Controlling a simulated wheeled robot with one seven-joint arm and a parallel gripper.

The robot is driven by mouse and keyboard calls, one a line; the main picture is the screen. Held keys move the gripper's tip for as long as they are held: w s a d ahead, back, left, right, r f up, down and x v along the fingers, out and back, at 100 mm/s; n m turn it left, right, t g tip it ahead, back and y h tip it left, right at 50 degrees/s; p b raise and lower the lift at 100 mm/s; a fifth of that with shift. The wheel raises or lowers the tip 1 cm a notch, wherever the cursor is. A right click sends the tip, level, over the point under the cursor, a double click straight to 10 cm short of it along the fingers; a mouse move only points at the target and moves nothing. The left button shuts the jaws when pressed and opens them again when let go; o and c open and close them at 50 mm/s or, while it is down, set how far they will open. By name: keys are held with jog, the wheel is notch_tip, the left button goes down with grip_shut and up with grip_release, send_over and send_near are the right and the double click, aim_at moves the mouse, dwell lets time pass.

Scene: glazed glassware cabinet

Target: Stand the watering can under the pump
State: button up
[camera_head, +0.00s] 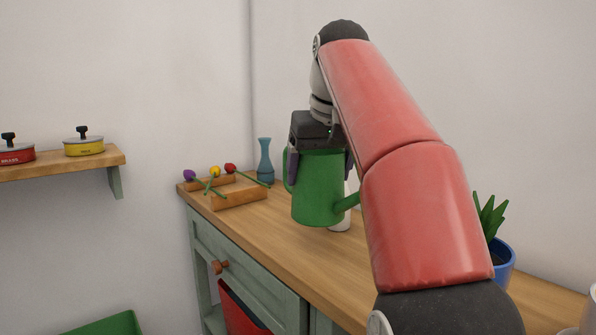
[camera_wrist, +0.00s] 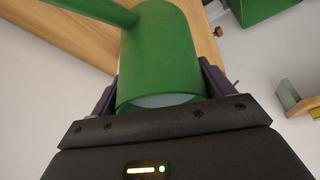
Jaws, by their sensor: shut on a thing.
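The green watering can (camera_head: 318,196) is upright over the wooden counter in the head view, its spout pointing right. My gripper (camera_head: 321,166) is shut on its upper body from above, one finger on each side. In the wrist view the can (camera_wrist: 160,55) fills the space between my gripper's fingers (camera_wrist: 160,88), and its spout runs to the upper left. I cannot tell whether its base touches the counter. I see no pump in either view; my arm hides part of the counter. A pale object (camera_head: 341,222) is partly hidden behind the can.
A plant in a blue pot (camera_head: 503,262) stands at right. A wall shelf (camera_head: 62,166) bears two lidded pots. A green bin (camera_head: 108,325) is low at left.

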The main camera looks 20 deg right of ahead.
aim_at(332, 203)
jog(key=shift+w+d, duration=0.25)
jog(key=shift+d, duration=0.4)
jog(key=shift+w+d, duration=0.2)
jog(key=shift+d, duration=0.45)
jog(key=shift+a+f+b, duration=0.1)
jog(key=shift+f+b, duration=1.15)
jog(key=shift+f, duration=1.95)
jog(key=shift+w+d+f, duration=0.1)
jog(key=shift+d+f, duration=0.15)
jog(key=shift+d, duration=0.15)
jog(key=o, duration=1.5)
jog(key=shift+f, duration=0.15)
